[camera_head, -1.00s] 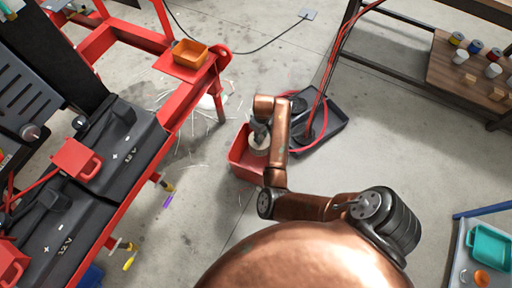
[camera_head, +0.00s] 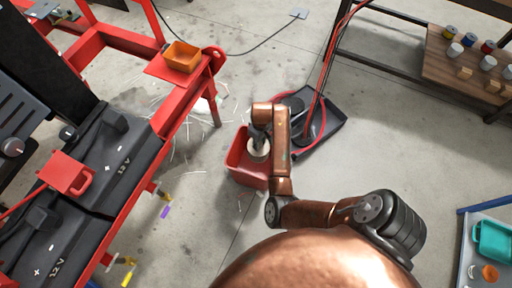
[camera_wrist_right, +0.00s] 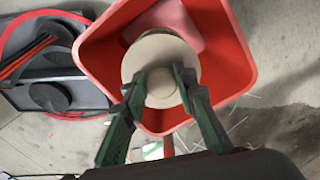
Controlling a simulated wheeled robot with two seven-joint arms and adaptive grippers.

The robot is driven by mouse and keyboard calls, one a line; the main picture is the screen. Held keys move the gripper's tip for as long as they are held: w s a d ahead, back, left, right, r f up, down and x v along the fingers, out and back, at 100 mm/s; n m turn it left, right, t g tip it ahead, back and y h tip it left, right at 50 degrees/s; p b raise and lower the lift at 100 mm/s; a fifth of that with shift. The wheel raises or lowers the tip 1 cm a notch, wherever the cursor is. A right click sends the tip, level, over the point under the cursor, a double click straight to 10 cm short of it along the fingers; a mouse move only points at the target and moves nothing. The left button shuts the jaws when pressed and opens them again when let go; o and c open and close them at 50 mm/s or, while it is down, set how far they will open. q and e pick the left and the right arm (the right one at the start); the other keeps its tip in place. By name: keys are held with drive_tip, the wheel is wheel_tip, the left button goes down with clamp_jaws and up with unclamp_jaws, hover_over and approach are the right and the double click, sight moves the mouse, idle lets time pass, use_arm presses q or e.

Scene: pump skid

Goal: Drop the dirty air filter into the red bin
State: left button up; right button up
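The red bin (camera_head: 238,164) stands open on the floor, and its rim (camera_wrist_right: 240,60) fills the middle of the right wrist view. The air filter, a pale round disc with a raised centre (camera_wrist_right: 138,62), is over the bin's opening; it also shows in the head view (camera_head: 259,155). My right gripper (camera_wrist_right: 162,78) points down into the bin mouth, its two fingertips on either side of the filter's raised centre, apparently touching it. How far the filter is above the bin floor cannot be told. My left gripper is out of view.
A black tray (camera_head: 325,138) with a red hose lies right beside the bin. A red frame with batteries (camera_head: 120,150) and an orange box (camera_head: 183,56) stands to the left. A wooden shelf with small cans is at the upper right. Open floor lies between.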

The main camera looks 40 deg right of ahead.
drive_tip(key=o, duration=0.5)
drive_tip(key=shift+r, duration=0.1)
wheel_tip(320, 180, up, 12)
drive_tip(key=shift+f, duration=0.1)
idle(0.4)
